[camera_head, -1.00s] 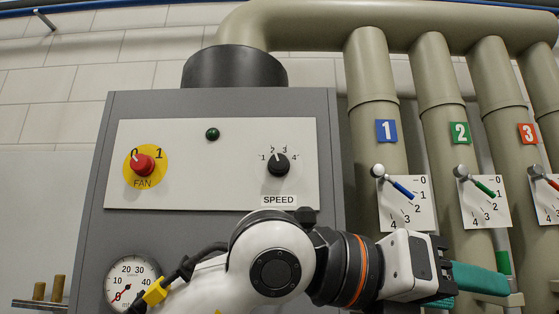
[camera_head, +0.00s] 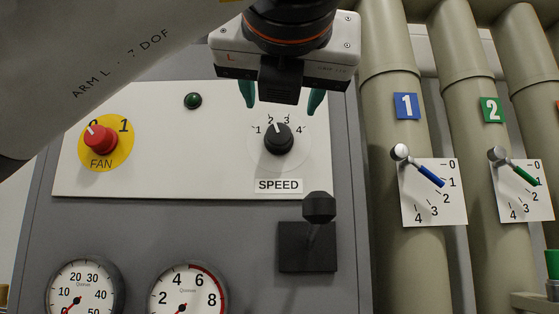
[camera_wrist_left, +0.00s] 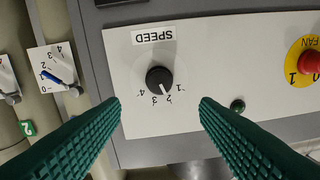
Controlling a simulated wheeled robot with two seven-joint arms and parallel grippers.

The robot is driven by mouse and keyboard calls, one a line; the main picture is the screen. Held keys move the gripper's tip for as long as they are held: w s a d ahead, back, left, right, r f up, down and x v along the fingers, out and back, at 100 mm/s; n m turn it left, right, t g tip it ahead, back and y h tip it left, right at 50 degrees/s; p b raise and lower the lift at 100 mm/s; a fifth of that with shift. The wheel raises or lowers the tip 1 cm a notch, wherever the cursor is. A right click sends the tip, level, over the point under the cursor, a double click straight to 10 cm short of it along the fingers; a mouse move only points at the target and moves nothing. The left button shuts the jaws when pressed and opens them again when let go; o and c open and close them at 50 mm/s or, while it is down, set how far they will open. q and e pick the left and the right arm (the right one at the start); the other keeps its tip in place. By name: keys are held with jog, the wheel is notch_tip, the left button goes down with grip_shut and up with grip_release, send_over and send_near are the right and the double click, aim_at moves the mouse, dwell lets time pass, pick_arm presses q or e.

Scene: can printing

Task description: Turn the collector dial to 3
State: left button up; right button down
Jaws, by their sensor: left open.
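The black SPEED dial (camera_head: 279,139), with numbers 1 to 4 around it, sits on the white panel (camera_head: 150,182). Its white mark points toward 2. My left gripper (camera_head: 282,102) is open and empty, with its green fingers coming down from above, in front of the panel near the dial. In the left wrist view, the dial (camera_wrist_left: 159,79) lies between and beyond the open green fingers (camera_wrist_left: 160,102), which appear apart from it. My right gripper is not in view.
A red FAN knob (camera_head: 100,139) and a green lamp (camera_head: 193,100) are on the panel. A black lever (camera_head: 319,208) juts out below the dial. Two gauges (camera_head: 188,294) (camera_head: 84,291) are lower left. Pipes with a blue-handled valve (camera_head: 431,176) and a green-handled valve (camera_head: 524,174) stand right.

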aim_at(279, 134)
pick_arm(q)
jog(key=w+p, duration=0.2)
jog(key=w, duration=0.4)
jog(key=shift+w+a, duration=0.15)
jog(key=shift+w, duration=0.25)
jog(key=w+p, duration=0.1)
jog(key=w, duration=0.2)
jog(key=shift+w+f, duration=0.15)
jog(key=shift+f, duration=0.1)
jog(key=shift+c, duration=1.1)
jog(key=c, duration=0.6)
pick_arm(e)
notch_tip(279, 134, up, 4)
